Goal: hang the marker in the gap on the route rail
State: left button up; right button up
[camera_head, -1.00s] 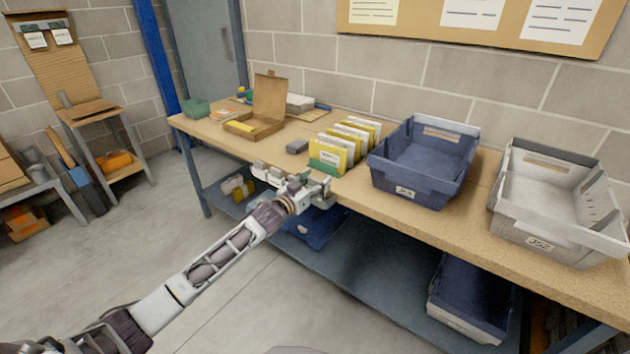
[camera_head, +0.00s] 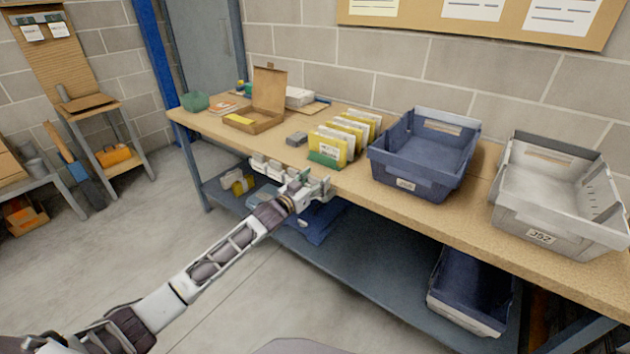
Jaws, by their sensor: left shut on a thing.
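My left gripper (camera_head: 312,188) is at the front edge of the workbench, just in front of the yellow file cards. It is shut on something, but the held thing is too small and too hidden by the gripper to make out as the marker. A row of pale grey blocks (camera_head: 270,168) runs along the bench edge to its left; I cannot tell whether they are rail pieces or gripper parts. I cannot pick out the route rail or its gap with certainty. My right gripper is not in view.
A blue bin (camera_head: 455,316) sits on the lower shelf.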

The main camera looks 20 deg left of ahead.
pick_arm(q)
jog(key=o, duration=1)
jog(key=shift+c, duration=0.2)
jog(key=shift+s, duration=0.15)
jog(key=v, duration=1.1)
jog(key=shift+s, duration=0.35)
jog(key=shift+a, duration=0.15)
dwell(0.4)
